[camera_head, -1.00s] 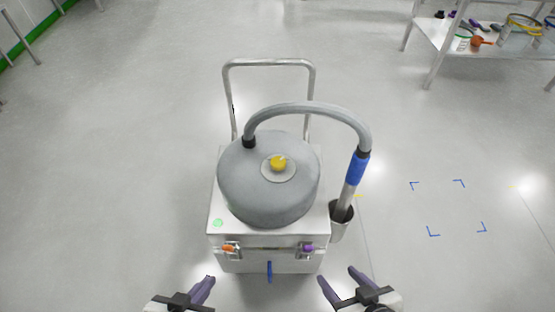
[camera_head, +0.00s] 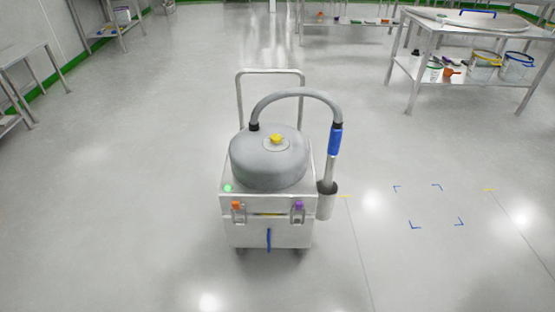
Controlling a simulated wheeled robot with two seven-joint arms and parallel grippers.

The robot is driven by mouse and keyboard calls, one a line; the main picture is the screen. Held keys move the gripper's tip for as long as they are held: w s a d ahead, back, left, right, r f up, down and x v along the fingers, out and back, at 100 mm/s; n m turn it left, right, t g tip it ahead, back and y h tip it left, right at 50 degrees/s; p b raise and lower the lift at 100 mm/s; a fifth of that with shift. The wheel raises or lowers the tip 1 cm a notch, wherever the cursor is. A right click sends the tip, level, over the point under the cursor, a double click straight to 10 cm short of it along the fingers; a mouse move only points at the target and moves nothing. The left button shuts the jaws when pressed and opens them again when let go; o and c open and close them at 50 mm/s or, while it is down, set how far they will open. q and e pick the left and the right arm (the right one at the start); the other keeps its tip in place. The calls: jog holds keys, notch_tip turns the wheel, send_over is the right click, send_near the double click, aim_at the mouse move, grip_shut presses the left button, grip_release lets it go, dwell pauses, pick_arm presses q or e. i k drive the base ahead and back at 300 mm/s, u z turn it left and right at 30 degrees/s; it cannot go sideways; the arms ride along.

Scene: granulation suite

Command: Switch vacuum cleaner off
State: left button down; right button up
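The vacuum cleaner (camera_head: 267,212) stands upright on the floor in the middle of the head view. It has a square metal body and a round grey lid (camera_head: 268,168). A yellow knob (camera_head: 276,139) sits on top of the lid. A small green light or button (camera_head: 228,188) shows on the body's front left corner. A grey hose (camera_head: 297,93) arches from the lid to a blue-gripped wand (camera_head: 335,140) in a holder on the right side. Orange and purple latches are on the front. Neither of my grippers is in view.
A push handle (camera_head: 270,72) rises behind the vacuum. A metal table (camera_head: 480,30) with buckets on its lower shelf stands at the back right. Blue corner marks (camera_head: 416,224) lie on the floor to the right. The floor around the vacuum is clear.

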aim_at(275, 138)
jog(key=u, duration=0.75)
jog(key=i, duration=0.4)
jog(key=u, duration=0.55)
jog(key=i, duration=1)
jog(key=z, duration=0.95)
jog(key=i, duration=0.6)
jog(key=z, duration=0.6)
